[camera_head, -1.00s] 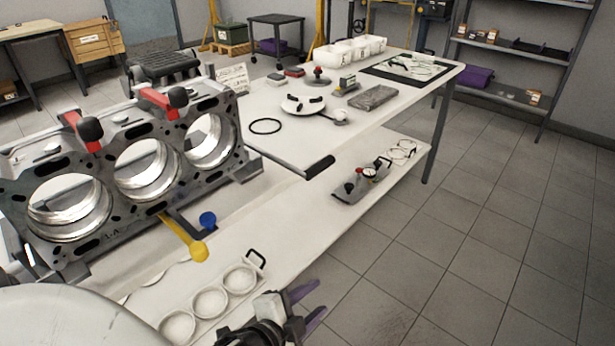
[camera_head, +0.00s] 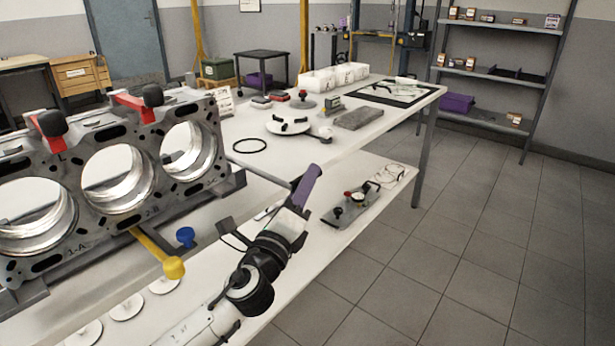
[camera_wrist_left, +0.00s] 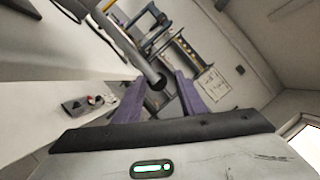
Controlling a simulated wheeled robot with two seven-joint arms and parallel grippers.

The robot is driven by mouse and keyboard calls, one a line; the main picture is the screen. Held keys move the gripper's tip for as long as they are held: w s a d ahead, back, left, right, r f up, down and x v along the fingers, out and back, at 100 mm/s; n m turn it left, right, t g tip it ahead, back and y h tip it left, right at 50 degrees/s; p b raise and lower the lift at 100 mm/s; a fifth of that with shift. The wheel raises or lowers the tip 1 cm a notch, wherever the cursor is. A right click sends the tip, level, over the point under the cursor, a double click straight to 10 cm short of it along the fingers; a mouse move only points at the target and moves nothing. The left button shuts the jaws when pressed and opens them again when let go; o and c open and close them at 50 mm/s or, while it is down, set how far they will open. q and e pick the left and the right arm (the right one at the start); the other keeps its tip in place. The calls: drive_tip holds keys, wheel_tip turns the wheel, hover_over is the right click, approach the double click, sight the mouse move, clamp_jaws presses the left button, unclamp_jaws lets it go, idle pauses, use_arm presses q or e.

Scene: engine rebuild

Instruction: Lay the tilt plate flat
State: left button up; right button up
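The engine block (camera_head: 120,175), with three large bores, stands tilted at left in the head view. I cannot clearly separate the tilt plate from the block's dark support (camera_head: 232,188) under it. The left gripper (camera_wrist_left: 160,92) is open. In the head view it covers the bar's end. My right gripper is not in view.
A yellow-ended lever (camera_head: 172,266) and a blue knob (camera_head: 186,237) stick out below the block. The white table (camera_head: 345,147) holds a round white fixture (camera_head: 289,122) and a grey block (camera_head: 359,119). A gauge fixture (camera_head: 350,205) sits on the lower shelf. Floor at right is clear.

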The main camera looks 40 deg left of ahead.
use_arm(q)
drive_tip(key=shift+x, duration=1.05)
drive_tip(key=shift+c, duration=0.2)
clamp_jaws()
